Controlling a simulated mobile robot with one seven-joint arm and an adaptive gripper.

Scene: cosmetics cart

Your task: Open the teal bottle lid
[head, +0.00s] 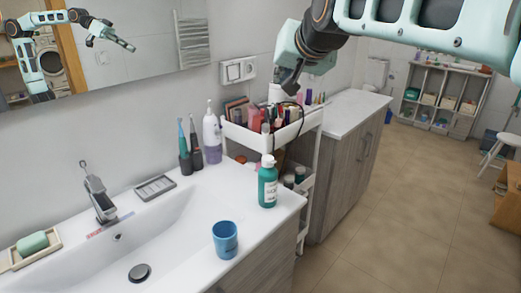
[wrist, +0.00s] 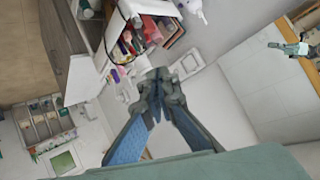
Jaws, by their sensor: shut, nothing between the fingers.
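The teal bottle (head: 267,188) stands upright on the white sink counter, near its right end beside the cart. Its white lid (head: 267,160) is on top; at this size I cannot tell how the lid opens, though it looks closed. My gripper (head: 290,88) is above the cart, higher than the bottle and apart from it. In the wrist view my gripper (wrist: 157,82) has its fingers together with nothing between them. I cannot make out the teal bottle in the wrist view.
The white cart (head: 308,122) holds several cosmetics and a black cable loop just behind the bottle. A blue cup (head: 225,239) stands in front, left of the bottle. A pump bottle (head: 212,136) and electric toothbrushes (head: 184,150) stand by the wall. The mirror (head: 130,45) reflects my arm.

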